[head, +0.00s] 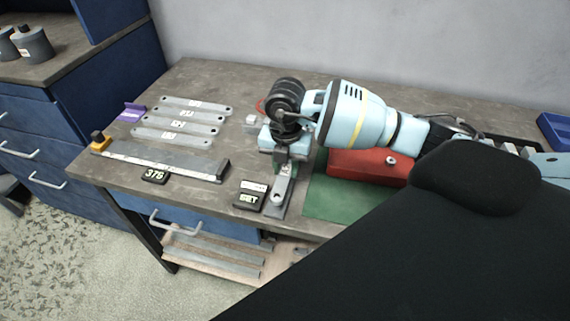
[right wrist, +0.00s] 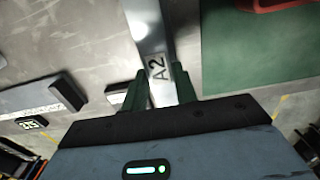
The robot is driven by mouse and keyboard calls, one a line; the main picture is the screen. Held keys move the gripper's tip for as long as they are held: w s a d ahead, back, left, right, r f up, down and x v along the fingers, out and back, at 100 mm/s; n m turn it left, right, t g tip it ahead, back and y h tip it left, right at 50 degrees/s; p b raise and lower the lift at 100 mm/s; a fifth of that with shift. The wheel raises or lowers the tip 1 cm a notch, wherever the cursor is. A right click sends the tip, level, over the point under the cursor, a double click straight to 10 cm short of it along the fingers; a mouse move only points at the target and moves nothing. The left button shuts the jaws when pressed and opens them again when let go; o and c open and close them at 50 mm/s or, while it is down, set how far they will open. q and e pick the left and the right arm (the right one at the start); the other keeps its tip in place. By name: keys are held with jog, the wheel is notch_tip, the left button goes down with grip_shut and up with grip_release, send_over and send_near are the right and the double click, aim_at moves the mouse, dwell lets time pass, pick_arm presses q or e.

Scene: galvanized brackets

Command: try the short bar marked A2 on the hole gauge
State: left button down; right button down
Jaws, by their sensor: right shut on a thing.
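A small black display reading SET (head: 249,198) stands just left of the bar. I cannot tell the hole gauge apart here; the gripper may hide it. My left gripper is not in view.
A long grey gauge (head: 165,160) with a 376 display (head: 154,176) lies at left. Several labelled flat bars (head: 195,105) lie behind it. A red box (head: 355,166) stands on a green mat (head: 325,203) at right. Longer bars (head: 215,257) lie on the lower shelf.

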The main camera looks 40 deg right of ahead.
jog(key=shift+f, duration=0.65)
dwell(1.9)
jog(key=c, duration=1)
grip_release()
notch_tip(320, 180, up, 8)
jog(key=shift+f, duration=0.1)
